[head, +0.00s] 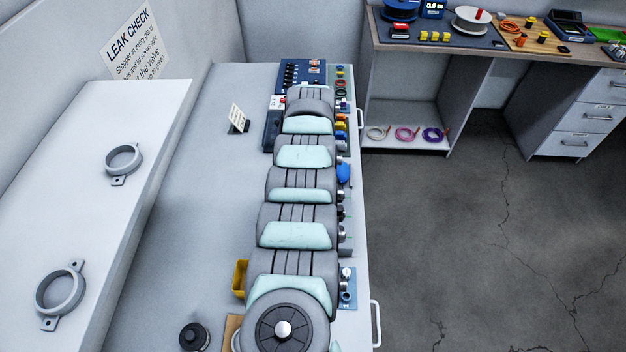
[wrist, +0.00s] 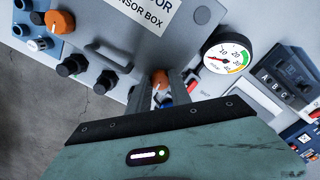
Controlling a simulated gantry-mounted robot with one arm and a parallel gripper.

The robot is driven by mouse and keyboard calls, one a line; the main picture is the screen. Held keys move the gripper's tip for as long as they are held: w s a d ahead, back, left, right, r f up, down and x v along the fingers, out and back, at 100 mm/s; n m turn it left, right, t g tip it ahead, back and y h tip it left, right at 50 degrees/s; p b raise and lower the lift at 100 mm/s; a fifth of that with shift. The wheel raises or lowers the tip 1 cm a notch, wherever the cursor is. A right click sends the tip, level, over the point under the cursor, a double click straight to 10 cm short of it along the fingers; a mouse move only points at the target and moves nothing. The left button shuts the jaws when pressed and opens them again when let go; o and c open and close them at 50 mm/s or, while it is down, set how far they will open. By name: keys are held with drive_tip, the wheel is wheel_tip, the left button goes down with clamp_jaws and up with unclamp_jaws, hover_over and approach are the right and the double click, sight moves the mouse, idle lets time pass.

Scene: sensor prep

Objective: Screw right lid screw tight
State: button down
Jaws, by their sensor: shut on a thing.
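In the wrist view, my gripper (wrist: 163,92) reaches in with both fingers close together and shut on an orange knob (wrist: 160,77), apparently a lid screw. The fingers hide part of it, so its seating cannot be judged. The grey sensor box (wrist: 111,28) lies beyond, with a white label and a dark handle. Another orange knob (wrist: 60,22) is at the upper left of the view. A small blue part (wrist: 167,102) shows between the fingers. In the head view, my arm covers the gripper and the knob.
A pressure gauge (wrist: 227,55) and a dark device marked A B C (wrist: 287,77) are at the right of the wrist view. Black knobs (wrist: 72,65) stand at left.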

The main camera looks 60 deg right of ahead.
drive_tip(key=shift+m, duration=0.6)
drive_tip(key=shift+b, duration=0.3)
drive_tip(key=c, duration=1.2)
unclamp_jaws()
drive_tip(key=shift+o, duration=0.2)
wheel_tip(320, 180, up, 11)
drive_tip(key=shift+p, duration=0.3)
